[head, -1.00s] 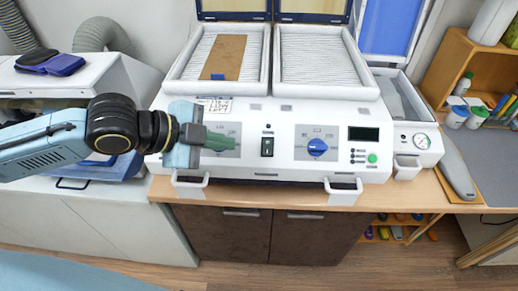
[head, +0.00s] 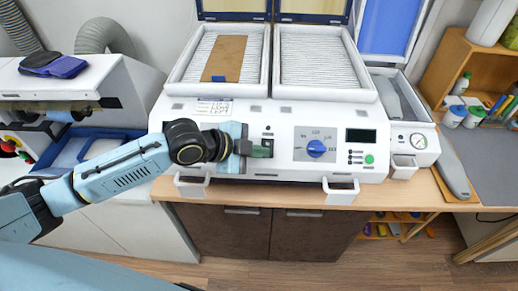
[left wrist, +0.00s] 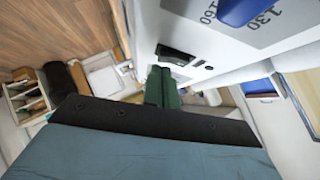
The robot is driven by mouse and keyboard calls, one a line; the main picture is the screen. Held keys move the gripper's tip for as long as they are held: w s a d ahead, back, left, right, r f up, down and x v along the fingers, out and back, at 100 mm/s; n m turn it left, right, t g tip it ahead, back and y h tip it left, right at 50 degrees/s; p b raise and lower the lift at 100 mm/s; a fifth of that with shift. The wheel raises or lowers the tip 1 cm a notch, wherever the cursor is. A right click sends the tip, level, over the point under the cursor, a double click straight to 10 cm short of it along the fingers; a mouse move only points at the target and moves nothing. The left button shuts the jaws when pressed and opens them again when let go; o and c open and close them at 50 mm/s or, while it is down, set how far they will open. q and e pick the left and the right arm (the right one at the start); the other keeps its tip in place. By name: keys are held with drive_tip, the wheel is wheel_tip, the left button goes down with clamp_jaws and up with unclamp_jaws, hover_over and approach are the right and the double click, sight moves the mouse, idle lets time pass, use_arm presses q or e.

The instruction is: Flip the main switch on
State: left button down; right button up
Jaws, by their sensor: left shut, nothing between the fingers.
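The main switch (head: 268,143) is a small black rocker on the white front panel of the forming machine (head: 345,108), left of the blue dial. Its lower part is hidden behind my left gripper's fingers in the head view. In the left wrist view the black switch (left wrist: 177,54) shows on the panel just beyond the green fingertips. My left gripper (head: 262,150) is shut and empty, with its fingertips in front of the switch. The left wrist view shows its fingers (left wrist: 162,85) together. I cannot tell whether they touch the switch. My right gripper is not in view.
A blue dial (head: 316,148) sits right of the switch, with a dark display (head: 361,136) and green button (head: 370,159) beyond it. White handles (head: 341,190) stick out below the panel. A brown sheet (head: 224,58) lies in the left tray. The wooden bench edge (head: 260,194) runs below.

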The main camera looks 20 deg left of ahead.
use_arm(q)
drive_tip(key=shift+w+f, duration=0.15)
drive_tip(key=shift+f, duration=0.05)
drive_tip(key=shift+w+f+b, duration=0.25)
drive_tip(key=shift+w+b, duration=0.05)
drive_tip(key=shift+b, duration=0.3)
drive_tip(key=shift+s+r, duration=0.15)
drive_tip(key=shift+s, duration=0.2)
drive_tip(key=shift+w+r, duration=0.1)
drive_tip(key=shift+r+p, duration=0.15)
drive_tip(key=shift+p, duration=0.2)
drive_tip(key=shift+r, duration=0.6)
